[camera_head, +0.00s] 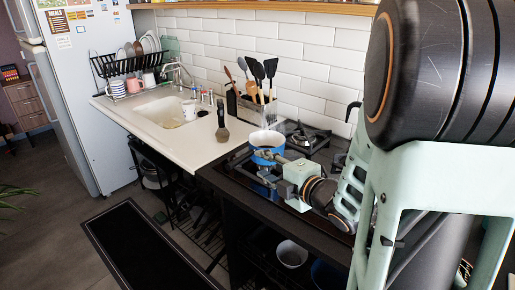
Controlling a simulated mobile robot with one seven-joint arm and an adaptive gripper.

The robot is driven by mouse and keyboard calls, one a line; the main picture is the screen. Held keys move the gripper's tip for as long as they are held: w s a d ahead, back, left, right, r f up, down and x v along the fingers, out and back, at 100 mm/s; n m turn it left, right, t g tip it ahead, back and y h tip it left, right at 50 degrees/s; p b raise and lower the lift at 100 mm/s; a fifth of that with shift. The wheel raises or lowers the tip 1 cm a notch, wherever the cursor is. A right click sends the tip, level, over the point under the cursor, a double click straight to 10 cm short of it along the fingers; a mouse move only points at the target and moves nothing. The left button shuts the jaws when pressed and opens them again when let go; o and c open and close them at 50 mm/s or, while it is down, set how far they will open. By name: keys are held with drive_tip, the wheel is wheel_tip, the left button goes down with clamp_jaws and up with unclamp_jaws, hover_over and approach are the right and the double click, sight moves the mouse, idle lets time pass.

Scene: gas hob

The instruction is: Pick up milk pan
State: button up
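A small pan (267,141), blue outside and white inside, stands on the dark gas hob and appears to be the milk pan. My gripper (262,167) reaches in from the right, low over the hob. Its fingers point left, at the near side of the pan, and one finger overlaps the pan's lower wall in the picture. The fingers look spread apart. I cannot tell whether they touch the pan. The pan's handle cannot be made out, and its lower near side is partly hidden by the gripper.
A utensil holder (254,108) stands behind the pan against the tiled wall. A dark brush-like utensil (222,122) stands on the white counter (185,146) to the left. The sink and dish rack (127,66) lie farther left. Hob grates (309,137) lie right of the pan.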

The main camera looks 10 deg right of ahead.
sight(249, 155)
drive_tip(key=x, duration=0.3)
drive_tip(key=shift+w+a+f, duration=0.15)
drive_tip(key=shift+w+a, duration=0.05)
drive_tip(key=shift+w, duration=0.1)
drive_tip(key=shift+d+b+x, duration=0.15)
drive_tip(key=shift+d+x, duration=0.05)
drive_tip(key=shift+x, duration=1.15)
drive_tip(key=shift+d+b+x, duration=0.15)
drive_tip(key=shift+x, duration=1.25)
drive_tip(key=shift+w, duration=0.1)
clamp_jaws()
